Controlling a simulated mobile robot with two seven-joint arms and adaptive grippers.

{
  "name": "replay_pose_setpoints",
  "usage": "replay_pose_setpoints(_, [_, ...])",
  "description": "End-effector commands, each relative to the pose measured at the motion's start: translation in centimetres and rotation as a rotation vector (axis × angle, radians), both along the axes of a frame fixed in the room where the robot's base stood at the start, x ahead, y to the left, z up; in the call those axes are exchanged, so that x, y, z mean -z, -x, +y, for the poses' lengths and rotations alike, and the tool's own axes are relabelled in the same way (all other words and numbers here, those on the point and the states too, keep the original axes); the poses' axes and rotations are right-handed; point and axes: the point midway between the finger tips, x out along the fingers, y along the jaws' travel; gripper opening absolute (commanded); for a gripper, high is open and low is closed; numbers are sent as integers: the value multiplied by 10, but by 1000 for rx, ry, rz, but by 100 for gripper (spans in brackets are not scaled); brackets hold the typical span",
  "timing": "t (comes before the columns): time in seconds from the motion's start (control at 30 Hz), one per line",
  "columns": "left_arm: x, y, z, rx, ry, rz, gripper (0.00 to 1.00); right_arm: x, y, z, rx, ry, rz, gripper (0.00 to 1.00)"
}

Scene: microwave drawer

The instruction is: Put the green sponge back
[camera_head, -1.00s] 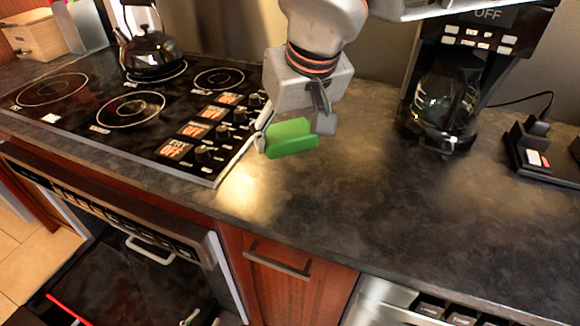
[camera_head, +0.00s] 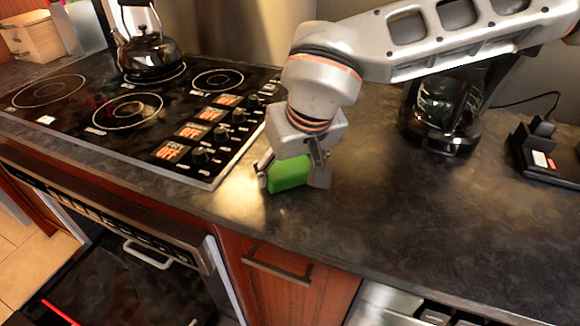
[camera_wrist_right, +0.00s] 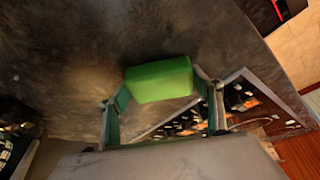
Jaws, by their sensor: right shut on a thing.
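The green sponge (camera_head: 288,174) is between the fingers of my right gripper (camera_head: 292,180), over the dark counter just right of the stovetop. The gripper is shut on it. In the right wrist view the sponge (camera_wrist_right: 159,80) sits between the two fingertips of the right gripper (camera_wrist_right: 160,92), with the grey counter behind it. I cannot tell whether the sponge touches the counter. Its upper part is hidden by the gripper in the head view. My left gripper is not in view.
The stovetop (camera_head: 120,115) with a dark kettle (camera_head: 150,55) lies to the left. A coffee maker (camera_head: 445,110) stands at the back right, near a black holder (camera_head: 540,155). The counter (camera_head: 420,220) is clear at front right. Below the counter is a wooden cabinet front (camera_head: 290,300).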

Motion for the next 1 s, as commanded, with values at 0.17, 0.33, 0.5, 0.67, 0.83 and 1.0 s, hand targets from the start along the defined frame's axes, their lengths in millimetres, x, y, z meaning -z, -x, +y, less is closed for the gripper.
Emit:
replay_pose_setpoints(0.17, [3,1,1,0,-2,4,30,3,0,0,0,0,1,82])
replay_pose_setpoints(0.33, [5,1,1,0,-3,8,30,3,0,0,0,0,1,82])
replay_pose_setpoints(0.5, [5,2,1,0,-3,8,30,1,0,0,0,0,1,82])
replay_pose_setpoints(0.67, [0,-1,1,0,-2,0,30,-15,4,-2,1,-1,-3,82])
replay_pose_setpoints(0.83, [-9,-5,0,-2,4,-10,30,-47,16,-7,1,-2,-6,82])
replay_pose_setpoints(1.0, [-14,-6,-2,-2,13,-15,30,-79,28,-12,1,0,-5,82])
